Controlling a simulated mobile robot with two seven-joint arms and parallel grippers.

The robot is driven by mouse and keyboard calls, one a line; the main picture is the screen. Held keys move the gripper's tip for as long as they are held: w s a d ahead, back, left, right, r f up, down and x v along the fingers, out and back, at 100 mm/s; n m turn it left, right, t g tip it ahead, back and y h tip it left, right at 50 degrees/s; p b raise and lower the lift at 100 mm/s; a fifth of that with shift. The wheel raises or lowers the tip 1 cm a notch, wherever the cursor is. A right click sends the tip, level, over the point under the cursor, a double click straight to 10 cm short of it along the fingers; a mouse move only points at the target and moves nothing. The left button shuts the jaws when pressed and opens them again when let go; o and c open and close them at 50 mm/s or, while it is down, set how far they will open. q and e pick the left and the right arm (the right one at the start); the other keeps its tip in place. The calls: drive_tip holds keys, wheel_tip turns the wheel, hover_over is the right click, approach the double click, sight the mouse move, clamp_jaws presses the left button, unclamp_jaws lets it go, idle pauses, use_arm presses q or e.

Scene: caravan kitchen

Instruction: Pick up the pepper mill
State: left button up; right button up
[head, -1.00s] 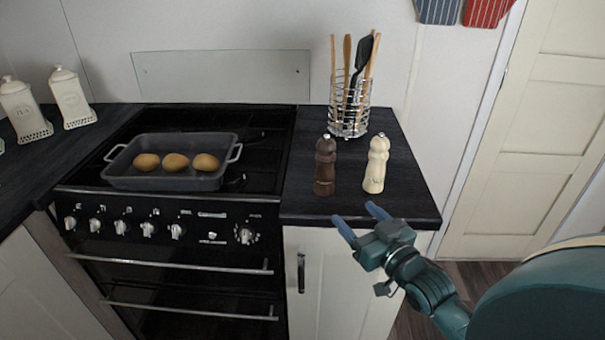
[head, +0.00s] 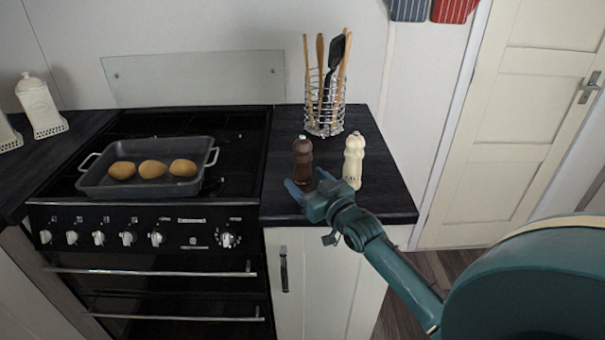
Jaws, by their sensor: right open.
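The dark brown pepper mill (head: 303,158) stands upright on the black counter, right of the stove. A cream mill (head: 353,160) of the same shape stands just to its right. My right gripper (head: 306,184) is open at the counter's front edge, in front of the brown mill, with its blue fingertips pointing toward the mill's base. The fingers partly overlap the lower part of the mill, and I cannot tell whether they touch it. My left gripper is out of view.
A wire utensil holder (head: 325,115) with wooden tools and a black spatula stands behind the mills. A grey roasting tin (head: 150,185) with potatoes sits on the stove at left. The counter (head: 390,190) is bare to the right of the cream mill.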

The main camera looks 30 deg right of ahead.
drive_tip(key=shift+w, duration=0.3)
drive_tip(key=shift+c, duration=0.4)
drive_tip(key=c, duration=1.1)
drive_tip(key=shift+r, duration=0.1)
